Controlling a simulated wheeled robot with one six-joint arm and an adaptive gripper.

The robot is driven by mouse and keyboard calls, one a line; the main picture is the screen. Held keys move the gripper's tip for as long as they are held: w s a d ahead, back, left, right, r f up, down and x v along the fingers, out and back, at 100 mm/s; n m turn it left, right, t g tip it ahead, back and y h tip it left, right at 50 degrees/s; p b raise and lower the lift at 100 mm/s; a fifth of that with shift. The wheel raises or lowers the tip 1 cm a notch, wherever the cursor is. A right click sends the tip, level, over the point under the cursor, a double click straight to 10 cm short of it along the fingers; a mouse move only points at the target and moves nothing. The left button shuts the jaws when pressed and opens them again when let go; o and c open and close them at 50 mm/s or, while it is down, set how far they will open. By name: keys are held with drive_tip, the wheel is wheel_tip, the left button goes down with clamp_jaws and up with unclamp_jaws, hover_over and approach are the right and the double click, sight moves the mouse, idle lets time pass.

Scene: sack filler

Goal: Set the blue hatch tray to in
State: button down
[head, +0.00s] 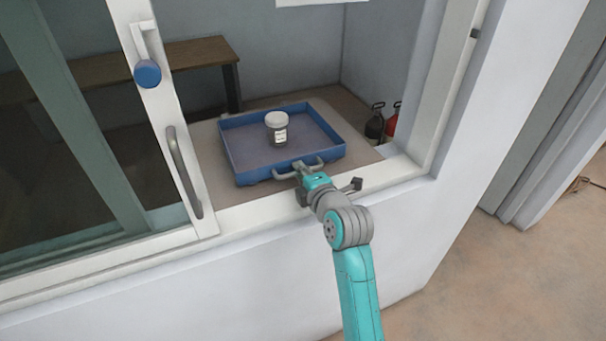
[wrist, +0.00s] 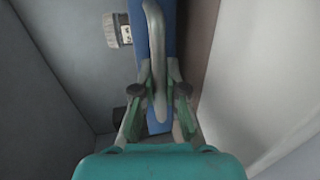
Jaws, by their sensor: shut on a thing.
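The blue hatch tray (head: 234,158) sits on the sill surface inside the hatch opening, beyond the white frame. A white-lidded jar (head: 276,128) with a label stands upright in it; the jar also shows in the wrist view (wrist: 118,30). The tray's grey handle (head: 308,165) is on its near side. My gripper (head: 303,174) reaches over the sill and is shut on this handle. In the wrist view, its fingers (wrist: 160,92) are on either side of the handle bar (wrist: 156,50), in front of the tray's blue wall (wrist: 137,15).
A sliding window with a grey pull handle (head: 184,172) and a blue knob (head: 147,73) is at the left of the opening. The white frame post (head: 455,80) bounds the right. Behind are a wooden bench (head: 190,58), and a dark and a red cylinder (head: 392,120).

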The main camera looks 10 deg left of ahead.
drive_tip(key=c, duration=1.2)
unclamp_jaws()
drive_tip(key=shift+w, duration=0.15)
drive_tip(key=v, duration=1.2)
